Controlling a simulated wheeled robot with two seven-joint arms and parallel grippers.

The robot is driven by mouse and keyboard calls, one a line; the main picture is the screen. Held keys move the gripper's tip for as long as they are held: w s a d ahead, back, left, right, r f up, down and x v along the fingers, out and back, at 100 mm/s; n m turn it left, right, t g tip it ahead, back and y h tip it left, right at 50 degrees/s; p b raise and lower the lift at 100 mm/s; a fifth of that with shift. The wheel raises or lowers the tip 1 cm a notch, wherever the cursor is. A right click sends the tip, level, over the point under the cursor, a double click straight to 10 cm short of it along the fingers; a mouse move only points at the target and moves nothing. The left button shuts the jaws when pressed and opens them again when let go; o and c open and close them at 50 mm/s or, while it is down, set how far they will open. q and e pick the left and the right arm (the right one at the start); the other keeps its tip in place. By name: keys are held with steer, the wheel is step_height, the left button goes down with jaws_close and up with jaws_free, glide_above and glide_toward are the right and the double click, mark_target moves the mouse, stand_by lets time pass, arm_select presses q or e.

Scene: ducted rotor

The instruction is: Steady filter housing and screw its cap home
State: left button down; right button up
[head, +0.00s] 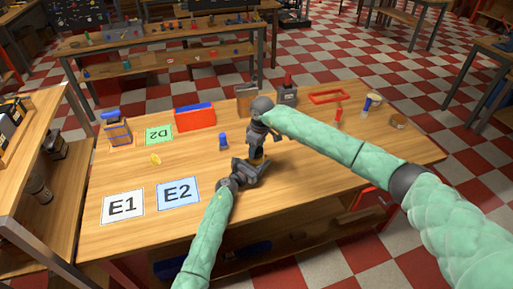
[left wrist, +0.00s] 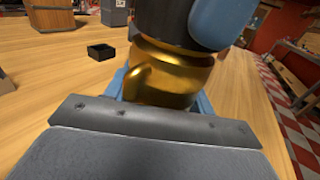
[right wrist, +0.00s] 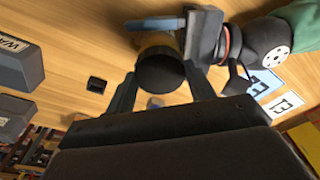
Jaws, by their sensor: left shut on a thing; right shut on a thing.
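The gold filter housing (left wrist: 172,82) stands upright on the table, with a spout-like bulge on its side; its gold side also shows in the right wrist view (right wrist: 157,42). My left gripper (head: 257,164) is shut around the housing from the near side. The dark cap (left wrist: 163,24) sits on top of the housing; its round top faces my right wrist camera (right wrist: 160,73). My right gripper (head: 257,143) is shut on the cap from above, one blue finger showing beside it. How far the cap is threaded on cannot be told.
A small blue item (head: 223,142) and a yellow piece (head: 154,160) lie left of the housing. Cards E1 (head: 123,207), E2 (head: 178,193) and D2 (head: 159,135), a red bin (head: 196,120) and a red tray (head: 343,96) are around. The table's front right is mostly clear.

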steer(key=shift+w+r, duration=0.1)
steer(key=o, duration=1)
steer(key=shift+c, duration=0.2)
steer(key=shift+r, duration=2.2)
steer(key=shift+r, duration=0.1)
steer(key=shift+c, duration=0.3)
